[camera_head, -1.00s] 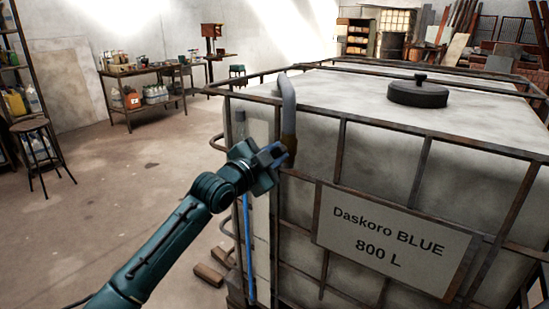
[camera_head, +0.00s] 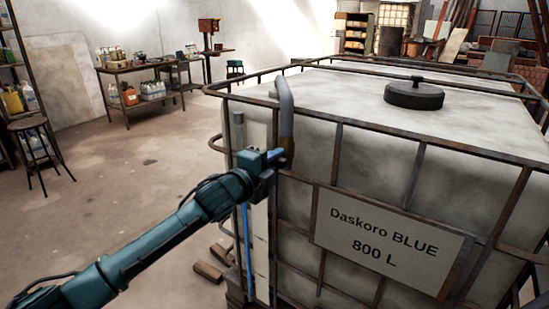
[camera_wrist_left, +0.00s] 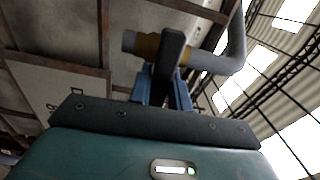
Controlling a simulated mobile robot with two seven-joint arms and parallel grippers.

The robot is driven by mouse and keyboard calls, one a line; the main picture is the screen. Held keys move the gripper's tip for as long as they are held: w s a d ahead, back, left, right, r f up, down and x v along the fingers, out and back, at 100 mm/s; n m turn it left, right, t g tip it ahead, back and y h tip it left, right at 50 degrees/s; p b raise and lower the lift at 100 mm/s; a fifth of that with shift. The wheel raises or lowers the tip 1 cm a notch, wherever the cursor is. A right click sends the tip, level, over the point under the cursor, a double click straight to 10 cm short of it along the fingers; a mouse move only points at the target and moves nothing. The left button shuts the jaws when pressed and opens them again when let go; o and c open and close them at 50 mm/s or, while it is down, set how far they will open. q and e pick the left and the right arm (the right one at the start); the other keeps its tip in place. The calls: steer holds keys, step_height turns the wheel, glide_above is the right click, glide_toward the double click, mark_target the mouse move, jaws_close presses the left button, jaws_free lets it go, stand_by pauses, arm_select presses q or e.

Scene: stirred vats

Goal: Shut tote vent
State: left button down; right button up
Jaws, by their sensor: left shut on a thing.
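The white tote (camera_head: 460,185) in a rusty cage bears a sign reading "Daskoro BLUE 800 L". A grey bent vent pipe (camera_head: 285,100) stands at its near left corner, with a brass-coloured valve body (camera_head: 289,150) low on it. In the left wrist view the brass body (camera_wrist_left: 147,46) sits on the grey pipe (camera_wrist_left: 225,62), with a dark lever (camera_wrist_left: 172,50) in front. My left gripper (camera_head: 274,157) is at the valve; its blue fingers, also in the wrist view (camera_wrist_left: 163,88), are shut on the dark lever. The head view hides the lever behind the gripper. My right gripper is out of view.
Cage bars (camera_head: 334,150) run close beside my left gripper. A black lid (camera_head: 414,94) sits on top of the tote. Wood blocks (camera_head: 209,271) lie on the floor by its base. A stool (camera_head: 38,150) and a bench (camera_head: 140,90) stand farther left, with open floor between.

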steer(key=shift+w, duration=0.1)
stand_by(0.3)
arm_select(q)
steer(key=c, duration=1.3)
jaws_free()
steer(key=b+v, duration=0.1)
steer(key=v, duration=1.2)
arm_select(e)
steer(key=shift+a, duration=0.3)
arm_select(q)
steer(key=shift+s+f, duration=0.1)
